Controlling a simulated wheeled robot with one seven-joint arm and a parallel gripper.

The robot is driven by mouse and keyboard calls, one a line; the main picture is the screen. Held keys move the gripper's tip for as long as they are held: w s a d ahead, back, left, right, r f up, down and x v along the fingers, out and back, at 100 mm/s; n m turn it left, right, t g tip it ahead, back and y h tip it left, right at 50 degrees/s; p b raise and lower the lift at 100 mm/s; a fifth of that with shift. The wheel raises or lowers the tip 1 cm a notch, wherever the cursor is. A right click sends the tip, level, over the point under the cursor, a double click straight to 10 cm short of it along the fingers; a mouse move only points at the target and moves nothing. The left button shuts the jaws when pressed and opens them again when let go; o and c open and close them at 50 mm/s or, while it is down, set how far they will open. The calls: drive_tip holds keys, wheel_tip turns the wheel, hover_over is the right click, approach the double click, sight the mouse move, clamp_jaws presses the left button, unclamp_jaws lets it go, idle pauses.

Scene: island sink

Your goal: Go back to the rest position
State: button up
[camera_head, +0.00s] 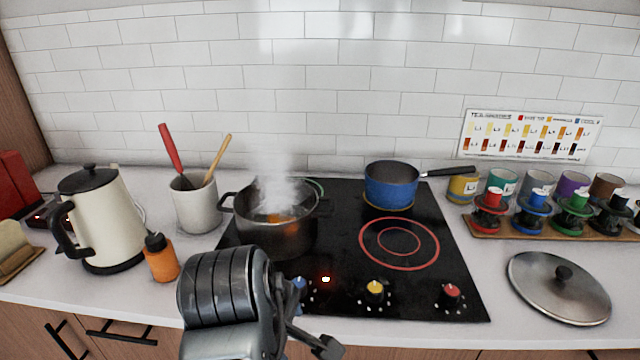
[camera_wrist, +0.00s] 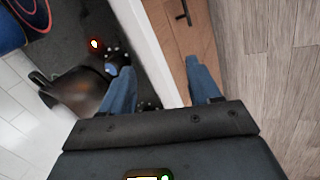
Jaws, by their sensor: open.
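My gripper (camera_head: 312,332) is low in front of the stove's front edge in the head view, partly hidden behind my own arm. In the wrist view its two blue fingers (camera_wrist: 163,80) are spread apart with nothing between them. The near finger side overlaps the cooktop edge and the blue knob (camera_head: 299,284) in that view. I cannot tell from this whether it touches the knob.
A dark pot (camera_head: 268,228) steams on the black cooktop (camera_head: 340,270); an orange-red light glows near the knobs. A blue saucepan (camera_head: 390,185) stands behind. A kettle (camera_head: 112,222) and orange bottle (camera_head: 161,260) are left; a lid (camera_head: 540,290) lies right.

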drive_tip(key=w+d+t, duration=0.1)
drive_tip(key=w+d, duration=0.1)
drive_tip(key=d, duration=0.3)
drive_tip(key=w+d+f+m+t+h, duration=0.1)
drive_tip(key=w+d+t, duration=0.1)
drive_tip(key=d, duration=0.4)
drive_tip(key=w+d+t+h, duration=0.1)
drive_tip(key=w+d, duration=0.1)
drive_tip(key=d, duration=0.3)
drive_tip(key=shift+w+d+f+m+t, duration=0.2)
drive_tip(key=shift+m+t, duration=0.1)
drive_tip(key=shift+m, duration=0.1)
drive_tip(key=shift+t, duration=0.9)
drive_tip(key=d, duration=0.6)
drive_tip(key=shift+s+f, duration=0.3)
drive_tip(key=shift+s, duration=0.05)
drive_tip(key=s+d+f+m+t+y, duration=0.15)
drive_tip(key=s+d, duration=0.35)
drive_tip(key=s, duration=0.7)
drive_tip(key=s+d+f+m+t+y, duration=0.1)
drive_tip(key=s+d+f+m+y, duration=0.3)
drive_tip(key=s, duration=0.7)
drive_tip(key=s+a+r+m+h, duration=0.1)
drive_tip(key=s+a+r+m, duration=0.1)
drive_tip(key=s, duration=0.6)
drive_tip(key=s+a+r+m+t+h+b, duration=0.1)
drive_tip(key=s+a+r+m, duration=0.1)
drive_tip(key=s+r+m, duration=0.3)
drive_tip(key=shift+a+v, duration=0.25)
drive_tip(key=shift+v, duration=1.9)
